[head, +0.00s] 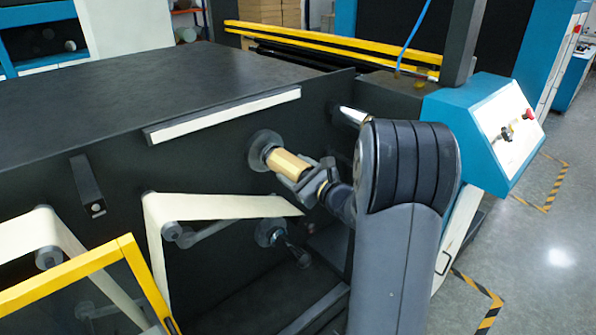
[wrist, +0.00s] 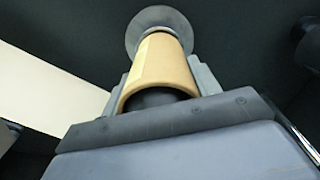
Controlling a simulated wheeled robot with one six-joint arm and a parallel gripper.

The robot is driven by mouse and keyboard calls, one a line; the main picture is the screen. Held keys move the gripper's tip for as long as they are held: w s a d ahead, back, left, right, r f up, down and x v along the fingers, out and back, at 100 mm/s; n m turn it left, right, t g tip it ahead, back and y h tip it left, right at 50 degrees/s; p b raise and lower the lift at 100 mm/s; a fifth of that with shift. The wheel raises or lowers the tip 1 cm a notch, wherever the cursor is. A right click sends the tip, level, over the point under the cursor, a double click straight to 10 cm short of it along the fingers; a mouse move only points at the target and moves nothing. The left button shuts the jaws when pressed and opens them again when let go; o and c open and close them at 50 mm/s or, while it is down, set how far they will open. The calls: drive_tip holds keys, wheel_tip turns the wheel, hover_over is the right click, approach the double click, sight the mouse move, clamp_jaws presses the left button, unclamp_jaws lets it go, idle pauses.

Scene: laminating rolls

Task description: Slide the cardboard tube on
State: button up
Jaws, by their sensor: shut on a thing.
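The tan cardboard tube (head: 287,163) is in front of the dark machine panel, in line with a grey round flange (head: 264,147). My gripper (head: 308,178) is shut on the tube's near end. In the wrist view the tube (wrist: 160,68) lies between the two grey fingers (wrist: 161,82), its far end at or close to the flange (wrist: 158,22). A dark round core shows inside the tube's near opening. I cannot tell whether the tube's far end touches the flange.
A second shaft with a grey flange (head: 269,232) sits below. A cream web (head: 215,207) runs over rollers at the left. A yellow-framed guard (head: 85,275) stands front left, and a blue control box (head: 490,125) is at the right.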

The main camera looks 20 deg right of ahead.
drive_tip(key=o, duration=1.1)
drive_tip(key=shift+w+a+r, duration=0.2)
drive_tip(key=shift+w+r, duration=0.05)
drive_tip(key=shift+r, duration=0.2)
drive_tip(key=shift+c, duration=0.2)
drive_tip(key=shift+s, duration=0.1)
drive_tip(key=shift+s+d+f, duration=0.2)
drive_tip(key=b+v, duration=0.2)
drive_tip(key=v, duration=0.8)
drive_tip(key=shift+s+f+b, duration=0.2)
drive_tip(key=shift+s+b, duration=0.15)
drive_tip(key=shift+b, duration=0.05)
drive_tip(key=shift+w+d, duration=0.1)
drive_tip(key=p+x, duration=0.2)
drive_tip(key=x, duration=0.7)
drive_tip(key=shift+w, duration=0.15)
drive_tip(key=shift+w+a, duration=0.2)
drive_tip(key=shift+w, duration=0.25)
drive_tip(key=shift+s+f, duration=0.1)
